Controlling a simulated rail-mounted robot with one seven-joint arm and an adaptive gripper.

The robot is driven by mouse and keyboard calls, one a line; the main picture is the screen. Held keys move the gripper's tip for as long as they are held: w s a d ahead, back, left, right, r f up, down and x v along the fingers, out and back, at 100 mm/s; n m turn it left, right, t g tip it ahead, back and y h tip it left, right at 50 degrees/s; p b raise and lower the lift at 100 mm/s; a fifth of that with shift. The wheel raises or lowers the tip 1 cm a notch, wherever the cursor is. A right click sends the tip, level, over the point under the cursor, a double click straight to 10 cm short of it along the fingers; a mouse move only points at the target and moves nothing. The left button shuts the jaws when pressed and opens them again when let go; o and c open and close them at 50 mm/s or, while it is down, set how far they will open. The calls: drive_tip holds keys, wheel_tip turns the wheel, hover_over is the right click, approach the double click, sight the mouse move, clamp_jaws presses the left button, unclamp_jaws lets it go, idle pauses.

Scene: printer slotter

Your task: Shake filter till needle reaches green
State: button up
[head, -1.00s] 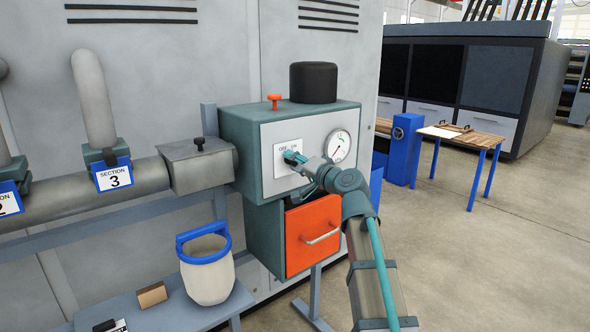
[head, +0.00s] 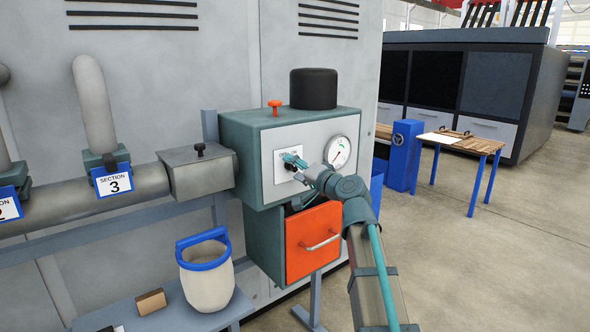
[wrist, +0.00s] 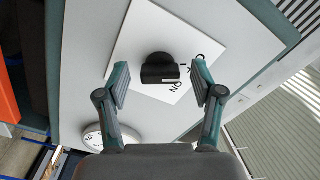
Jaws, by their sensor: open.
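A dark green machine box (head: 240,148) with a light front panel stands at the centre of the head view. A white OFF/ON plate (head: 283,173) on the panel carries a black switch knob (wrist: 160,70). A round gauge (head: 341,151) is right of the plate; its needle is too small to read surely. It also shows at the lower left of the wrist view (wrist: 112,136), partly hidden. My gripper (head: 294,163) is in front of the plate. In the wrist view, its open fingers (wrist: 160,83) are on either side of the knob, with visible gaps.
An orange drawer (head: 313,237) with a metal handle is below the panel. A black cylinder (head: 314,89) and an orange button (head: 275,105) are on the box top. A white bucket with blue rim (head: 206,278) stands on the lower left shelf.

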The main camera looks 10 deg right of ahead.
drive_tip(key=v, duration=1.1)
drive_tip(key=shift+s+d, duration=0.2)
drive_tip(key=shift+s, duration=0.15)
wheel_tip(320, 180, down, 25)
drive_tip(key=n+g+h+p, duration=0.1)
drive_tip(key=n+g+h, duration=0.15)
drive_tip(key=g, duration=0.35)
drive_tip(key=s+f+g+h+p, duration=0.1)
drive_tip(key=s+f+g, duration=0.3)
drive_tip(key=f, duration=0.8)
drive_tip(key=s+f+g+h+p, duration=0.15)
drive_tip(key=s+f, duration=0.45)
drive_tip(key=f, duration=0.6)
drive_tip(key=s+a+f+n+g+h+p, duration=0.1)
drive_tip(key=s+f+g, duration=0.2)
drive_tip(key=s+f, duration=0.4)
drive_tip(key=s+a+f+n+g+h+p, duration=0.1)
drive_tip(key=s+f+g, duration=0.3)
drive_tip(key=s, duration=1.4)
drive_tip(key=s+a+f+n+g+h+p, duration=0.1)
drive_tip(key=s+a+f+n+g+p, duration=0.1)
drive_tip(key=s+f, duration=1)
drive_tip(key=shift+s+a+g, duration=0.6)
drive_tip(key=shift+s+g, duration=0.15)
drive_tip(key=shift+g, duration=0.4)
